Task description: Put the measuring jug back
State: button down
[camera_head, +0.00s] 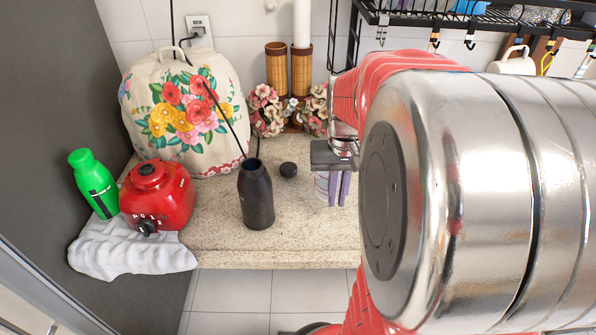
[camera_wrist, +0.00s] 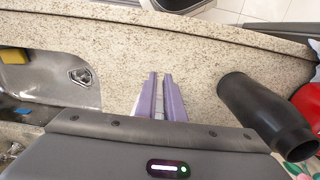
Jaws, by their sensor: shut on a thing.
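My gripper (camera_head: 339,203) is at the counter with its purple fingers pointing down, shut on a pale, clear-looking thing, most likely the measuring jug (camera_head: 321,185). The jug is mostly hidden behind the fingers and the gripper body. In the wrist view my gripper (camera_wrist: 160,76) shows its two fingers close together, with a thin pale strip, seemingly the jug (camera_wrist: 158,106), between them. I cannot tell whether the jug touches the counter (camera_head: 215,225).
A black open bottle (camera_head: 257,195) stands left of my gripper, its cap (camera_head: 288,169) beside it. A red blender base (camera_head: 155,195) and green bottle (camera_head: 93,183) are far left. A black rack (camera_head: 430,20) is above right. A sink (camera_wrist: 45,85) shows in the wrist view.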

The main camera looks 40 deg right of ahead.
jog(key=shift+f, duration=0.5)
jog(key=shift+f, duration=1.85)
jog(key=c, duration=1.9)
grip_release()
jog(key=shift+o, duration=0.2)
notch_tip(320, 180, up, 12)
jog(key=shift+s, duration=0.15)
